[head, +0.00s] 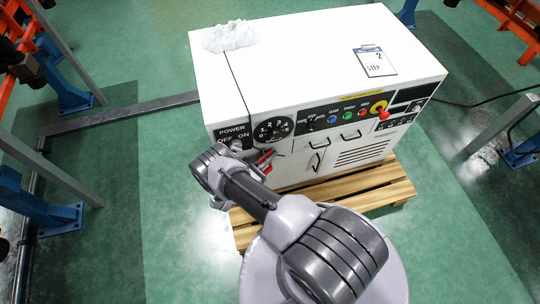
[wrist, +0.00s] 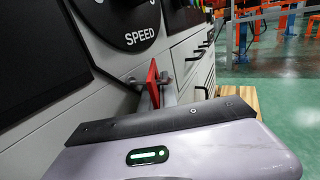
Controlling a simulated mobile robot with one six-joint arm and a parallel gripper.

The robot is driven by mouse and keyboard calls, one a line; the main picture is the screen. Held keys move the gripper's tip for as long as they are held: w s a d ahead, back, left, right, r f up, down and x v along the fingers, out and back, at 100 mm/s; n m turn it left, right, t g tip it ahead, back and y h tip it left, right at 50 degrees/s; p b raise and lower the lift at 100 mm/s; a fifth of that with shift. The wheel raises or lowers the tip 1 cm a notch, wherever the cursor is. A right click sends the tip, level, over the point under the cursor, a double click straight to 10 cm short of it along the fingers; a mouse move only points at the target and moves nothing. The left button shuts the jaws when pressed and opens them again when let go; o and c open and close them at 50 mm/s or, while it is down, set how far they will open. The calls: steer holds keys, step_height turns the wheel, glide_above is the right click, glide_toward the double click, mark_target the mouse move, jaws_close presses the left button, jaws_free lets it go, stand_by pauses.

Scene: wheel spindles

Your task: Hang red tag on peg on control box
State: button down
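The white control box (head: 300,60) stands in the upper middle of the head view, its black control panel facing me. The red tag (head: 265,158) shows small at the box's front, below the speed dial. In the wrist view the red tag (wrist: 153,78) stands upright, seen nearly edge-on, between the grey fingers of my gripper (wrist: 155,92). The fingers look closed on it. My gripper also shows close to the box front in the head view (head: 263,168). I cannot clearly make out the peg, or whether the tag touches it.
The box stands on a wooden pallet (head: 395,187). Drawer handles (head: 318,158) stick out from its front. A clipboard (head: 375,61) and a white crumpled cloth (head: 229,36) lie on top. A red emergency button (head: 383,114) sits at the panel's right.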

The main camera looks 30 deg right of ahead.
steer(key=c, duration=1.6)
jaws_free()
steer(key=shift+w+d+f, duration=0.1)
steer(key=shift+w, duration=0.25)
steer(key=shift+o, duration=0.2)
steer(key=s+v, duration=0.1)
steer(key=v, duration=1.7)
steer(key=w+r+m+g+y, duration=0.3)
steer(key=r+m+y, duration=0.15)
steer(key=r, duration=0.85)
steer(key=w+r+m+g+y, duration=0.2)
steer(key=r+m+g+y, duration=0.3)
steer(key=r, duration=0.8)
steer(key=s+a+r+m+t+y, duration=0.2)
steer(key=s+r+m+t+y, duration=0.7)
steer(key=s+r+m, duration=0.6)
steer(key=s+r+y, duration=0.1)
steer(key=s+r, duration=0.3)
steer(key=r, duration=0.4)
steer(key=shift+s+r+t, duration=0.3)
steer(key=shift+r+t, duration=0.05)
steer(key=shift+t, duration=0.05)
steer(key=shift+m, duration=0.25)
